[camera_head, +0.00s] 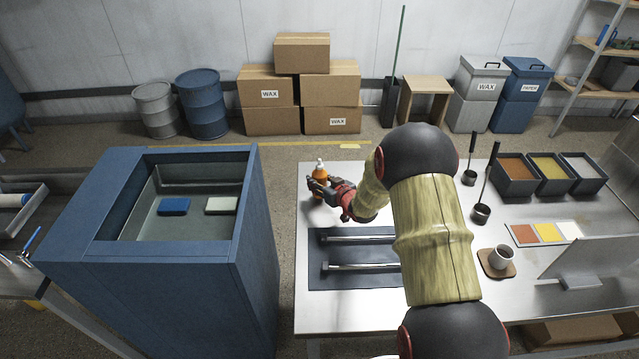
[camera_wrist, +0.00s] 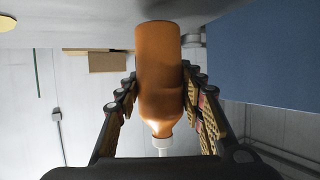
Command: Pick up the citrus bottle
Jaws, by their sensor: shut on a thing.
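The citrus bottle (camera_head: 320,171) is orange with a white nozzle and stands upright at the far left part of the steel table. My gripper (camera_head: 322,188) is around it from the near right side and shut on it. In the wrist view the bottle (camera_wrist: 158,65) appears upside down between my two black fingers, nozzle toward the bottom. I cannot tell whether its base touches the table. The fingers hide part of its body in the head view.
A dark mat (camera_head: 350,280) with two metal bars lies nearer on the steel table (camera_head: 430,340). A blue cabinet with a sunken basin (camera_head: 90,248) stands to the left across a gap. Pigment trays (camera_head: 515,188), ladles and a cup (camera_head: 501,257) are at the right.

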